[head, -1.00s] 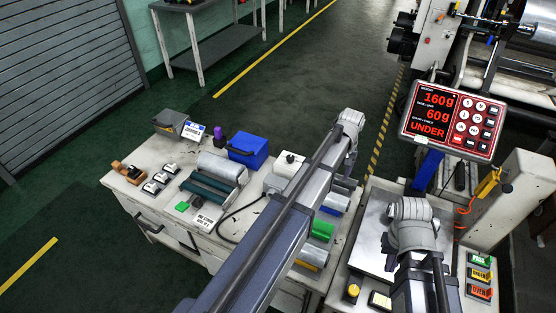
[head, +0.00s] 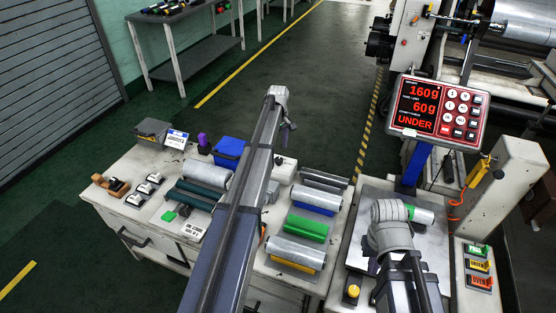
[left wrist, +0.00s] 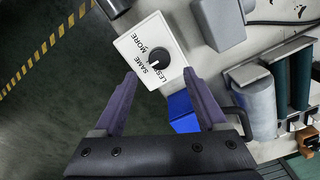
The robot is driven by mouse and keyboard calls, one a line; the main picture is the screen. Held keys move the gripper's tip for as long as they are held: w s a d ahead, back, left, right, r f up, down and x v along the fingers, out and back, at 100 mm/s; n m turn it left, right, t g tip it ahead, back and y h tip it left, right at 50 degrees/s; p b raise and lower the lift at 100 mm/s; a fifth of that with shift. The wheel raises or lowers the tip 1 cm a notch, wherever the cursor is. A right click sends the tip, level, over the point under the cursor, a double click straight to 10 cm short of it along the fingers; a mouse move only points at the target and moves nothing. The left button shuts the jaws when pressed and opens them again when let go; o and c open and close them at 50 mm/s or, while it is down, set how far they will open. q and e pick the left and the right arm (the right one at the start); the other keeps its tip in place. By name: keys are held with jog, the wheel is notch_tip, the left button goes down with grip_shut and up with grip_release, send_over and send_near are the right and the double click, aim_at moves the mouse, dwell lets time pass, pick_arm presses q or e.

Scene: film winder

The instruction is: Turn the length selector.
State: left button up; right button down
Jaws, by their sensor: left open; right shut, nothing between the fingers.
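The length selector (left wrist: 150,58) is a white box with a black knob (left wrist: 156,56), marked LESS, SAME and MORE. The knob's pale mark seems to point towards SAME. In the head view the box (head: 285,169) stands at the back of the bench, partly behind my left arm. My left gripper (left wrist: 160,90) is open and empty, fingers pointing at the box, one to each side of its near part, with no clear contact. It shows in the head view above the box (head: 287,140). My right gripper (head: 374,264) is shut and empty by the scale, mostly hidden by its own wrist.
A silver roll with a green end (head: 420,214) lies on the scale plate (head: 430,245). The red display (head: 436,112) reads 160g, 60g, UNDER. Film rolls (head: 300,250) lie right of my left arm. A blue bin (head: 229,150) and big rollers (head: 200,180) stand left.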

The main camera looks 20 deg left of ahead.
aim_at(278, 159)
pick_arm(q)
notch_tip(278, 159, down, 6)
jog(key=b, duration=0.5)
jog(key=shift+r, duration=0.15)
grip_shut()
